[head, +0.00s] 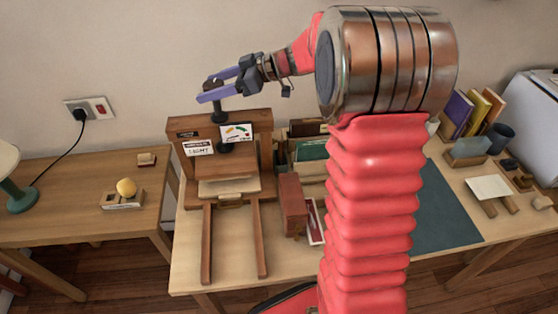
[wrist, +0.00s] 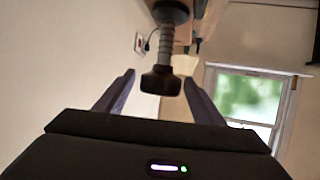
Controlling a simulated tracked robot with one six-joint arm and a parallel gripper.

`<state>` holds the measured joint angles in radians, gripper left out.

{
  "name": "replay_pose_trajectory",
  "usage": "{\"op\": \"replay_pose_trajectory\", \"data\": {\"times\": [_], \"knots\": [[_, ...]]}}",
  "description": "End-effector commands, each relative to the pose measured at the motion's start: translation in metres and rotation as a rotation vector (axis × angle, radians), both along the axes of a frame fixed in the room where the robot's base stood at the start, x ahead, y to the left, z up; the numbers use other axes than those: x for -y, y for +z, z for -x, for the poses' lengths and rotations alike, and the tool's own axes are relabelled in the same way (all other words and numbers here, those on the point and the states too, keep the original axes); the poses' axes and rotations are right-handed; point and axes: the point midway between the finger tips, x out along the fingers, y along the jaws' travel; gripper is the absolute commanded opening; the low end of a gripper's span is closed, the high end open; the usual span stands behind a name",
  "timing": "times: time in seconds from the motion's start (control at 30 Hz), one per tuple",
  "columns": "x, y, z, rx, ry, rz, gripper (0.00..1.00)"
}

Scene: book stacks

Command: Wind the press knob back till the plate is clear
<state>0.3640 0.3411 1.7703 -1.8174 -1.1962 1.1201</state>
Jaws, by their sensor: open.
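The wooden book press (head: 262,125) stands at the left end of the table. Its dark knob (head: 214,80) tops a screw that passes down through the crossbeam; in the wrist view the knob (wrist: 160,83) and ridged screw (wrist: 167,45) show clearly. My gripper (head: 205,90) is open, its two purple fingers on either side of the knob; the wrist view shows a gap at each finger. A dark foot (head: 222,147) shows below the crossbeam, above pale layers (head: 228,186) in the press. I cannot tell whether the plate touches them. A coloured gauge card (head: 237,132) is on the front.
A label card (head: 198,147) is beside the gauge. A reddish-brown box (head: 291,205) stands close right of the press. A side table (head: 70,205) with a lamp (head: 20,196) is left. Books (head: 458,110) stand at the right. The wall is close behind the press.

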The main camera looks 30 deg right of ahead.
Motion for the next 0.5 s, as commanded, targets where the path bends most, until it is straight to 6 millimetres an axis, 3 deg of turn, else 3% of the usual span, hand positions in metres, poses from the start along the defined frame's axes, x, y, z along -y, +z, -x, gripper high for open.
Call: {"op": "replay_pose_trajectory", "data": {"times": [0.5], "knots": [[-0.0014,0.0008,0.0009,0.001,-0.295,-0.001,0.62]]}}
